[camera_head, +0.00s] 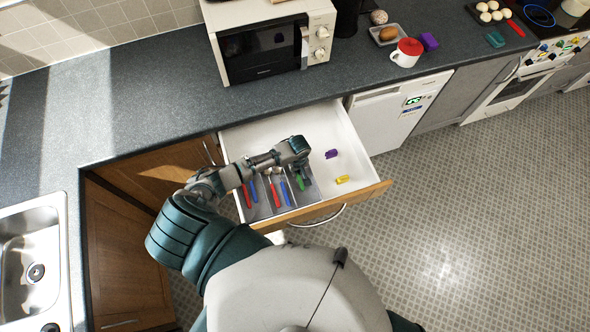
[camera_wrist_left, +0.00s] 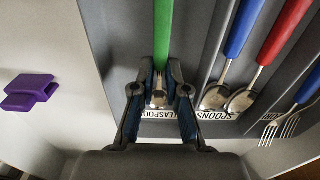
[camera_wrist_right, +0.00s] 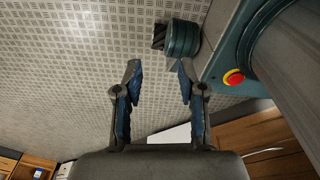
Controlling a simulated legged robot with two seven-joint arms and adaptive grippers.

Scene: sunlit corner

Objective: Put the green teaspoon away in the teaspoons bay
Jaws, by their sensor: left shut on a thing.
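The green teaspoon (camera_wrist_left: 163,40) lies along the bay labelled teaspoons (camera_wrist_left: 160,117) in the left wrist view, with its metal bowl toward the label. My left gripper (camera_wrist_left: 160,82) is shut on it near the bowl end; whether the spoon touches the bay floor is unclear. In the head view my left gripper (camera_head: 300,158) is over the open drawer (camera_head: 345,140), with the green handle (camera_head: 300,184) showing just below it. My right gripper (camera_wrist_right: 157,75) is open and empty, over the tiled floor, in the right wrist view.
Neighbouring bays hold spoons with blue (camera_wrist_left: 241,28) and red (camera_wrist_left: 285,32) handles and a fork (camera_wrist_left: 290,118). A purple block (camera_head: 331,154) and a yellow block (camera_head: 342,179) lie in the drawer's right part. A microwave (camera_head: 265,50) stands on the counter behind.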

